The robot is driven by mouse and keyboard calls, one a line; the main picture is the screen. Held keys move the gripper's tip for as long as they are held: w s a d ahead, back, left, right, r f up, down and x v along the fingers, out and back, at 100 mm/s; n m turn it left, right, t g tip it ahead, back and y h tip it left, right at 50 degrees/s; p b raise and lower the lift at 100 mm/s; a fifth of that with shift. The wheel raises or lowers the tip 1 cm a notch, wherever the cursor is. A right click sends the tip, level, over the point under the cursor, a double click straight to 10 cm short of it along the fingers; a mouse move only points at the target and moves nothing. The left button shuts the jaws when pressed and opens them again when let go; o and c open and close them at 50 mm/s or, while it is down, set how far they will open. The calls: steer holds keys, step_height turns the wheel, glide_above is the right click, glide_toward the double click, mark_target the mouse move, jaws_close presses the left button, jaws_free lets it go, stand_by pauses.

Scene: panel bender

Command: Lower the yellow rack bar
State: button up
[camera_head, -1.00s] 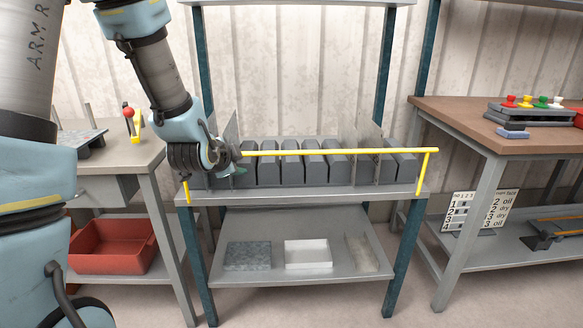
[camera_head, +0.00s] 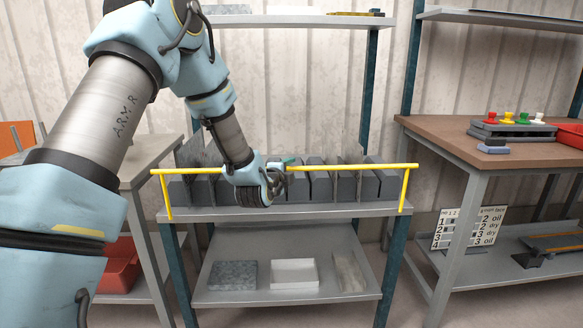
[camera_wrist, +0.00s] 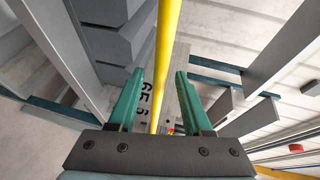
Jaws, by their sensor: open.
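The yellow rack bar (camera_head: 345,166) runs level across the front of the middle rack's upper shelf. Its two yellow end arms stand up from near the shelf edge, so the bar is raised in front of the dark grey blocks. My gripper (camera_head: 290,162) is at the bar, near its middle, with my wrist in front of it. In the wrist view, the bar (camera_wrist: 167,45) passes lengthwise between the two green fingers of my gripper (camera_wrist: 158,78). The fingers are open, with a gap on each side of the bar. Most of the fingers are hidden in the head view.
Dark grey blocks (camera_head: 320,184) stand in a row between upright dividers behind the bar. The lower shelf (camera_head: 235,292) holds several flat pieces. A brown-topped bench (camera_head: 440,133) stands at the right, another bench (camera_head: 140,160) at the left above a red bin (camera_head: 122,268).

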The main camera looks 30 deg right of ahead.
steer(key=shift+w+d+f, duration=0.15)
steer(key=shift+w+d, duration=0.35)
jaws_close()
stand_by(1.2)
